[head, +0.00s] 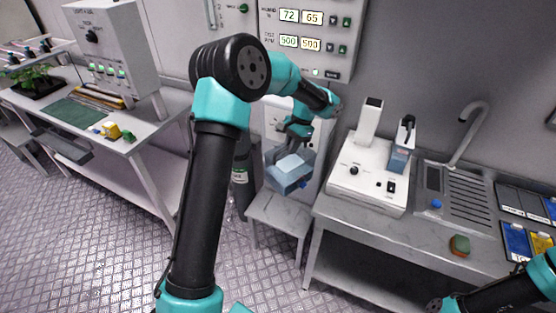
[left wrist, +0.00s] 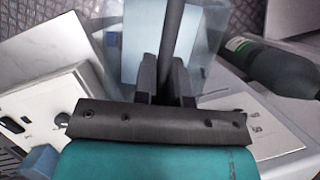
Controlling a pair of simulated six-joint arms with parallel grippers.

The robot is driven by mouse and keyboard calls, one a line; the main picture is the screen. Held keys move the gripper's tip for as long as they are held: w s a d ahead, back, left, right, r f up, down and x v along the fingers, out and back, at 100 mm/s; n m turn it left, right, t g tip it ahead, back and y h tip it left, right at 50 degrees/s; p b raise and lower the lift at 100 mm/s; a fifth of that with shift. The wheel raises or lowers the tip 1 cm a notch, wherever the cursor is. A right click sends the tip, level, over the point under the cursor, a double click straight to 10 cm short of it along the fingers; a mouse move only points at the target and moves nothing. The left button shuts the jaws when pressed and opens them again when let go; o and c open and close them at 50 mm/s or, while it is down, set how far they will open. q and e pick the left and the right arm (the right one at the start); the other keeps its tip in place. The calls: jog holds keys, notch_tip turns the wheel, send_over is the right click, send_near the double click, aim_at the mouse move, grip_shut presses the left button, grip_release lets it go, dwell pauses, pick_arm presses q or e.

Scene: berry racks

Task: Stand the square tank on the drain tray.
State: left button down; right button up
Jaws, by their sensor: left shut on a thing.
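The square tank (head: 287,178) is a pale blue, see-through box in the middle of the head view. My left gripper (head: 298,146) reaches it from above and is shut on it. In the left wrist view the tank (left wrist: 150,45) shows as a pale blue face beyond the fingers (left wrist: 163,78). The tank is over the small grey stand; I cannot tell whether it touches the stand. The drain tray (head: 468,199) is a grey, ribbed metal panel on the bench at right, apart from the tank.
The small stand (head: 273,214) is beneath the tank. A white instrument (head: 367,187) stands on the bench between tank and tray. A curved tap (head: 477,125) rises behind the tray. A green-and-red block (head: 459,245) lies in front. A dark cylinder (head: 243,180) stands left of the tank.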

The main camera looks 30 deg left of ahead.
pick_arm(q)
jog(key=s+d+r+n+h, duration=0.1)
jog(key=s+d+r+n, duration=0.2)
jog(key=d+r, duration=1)
jog(key=shift+d+r+n, duration=0.15)
jog(key=shift+r+n, duration=0.25)
jog(key=shift+r, duration=0.45)
jog(key=shift+s, duration=0.1)
